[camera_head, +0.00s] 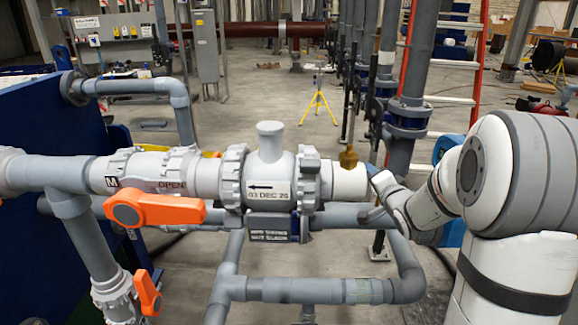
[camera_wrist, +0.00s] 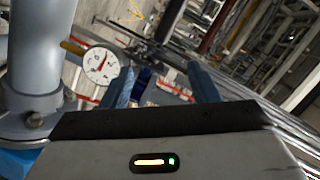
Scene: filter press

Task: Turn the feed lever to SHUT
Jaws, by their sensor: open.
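A large orange lever (camera_head: 155,210) sits on a white valve of the horizontal grey pipe at left. It lies roughly along the pipe, below the word OPEN (camera_head: 171,187); no SHUT mark is readable. A second orange lever (camera_head: 147,293) is on a vertical pipe lower left. No label shows which is the feed lever. My gripper (camera_head: 376,198) is at the right end of the pipe, well right of both levers. In the wrist view my gripper (camera_wrist: 162,88) has its fingers apart with nothing held. No orange lever shows there.
A round gauge (camera_wrist: 101,62) on a brass fitting (camera_head: 348,157) is close to my gripper. A white valve body (camera_head: 270,165) with an upright stub stands between gripper and large lever. Grey pipes (camera_head: 310,290) run below. A blue panel (camera_head: 50,150) stands at left.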

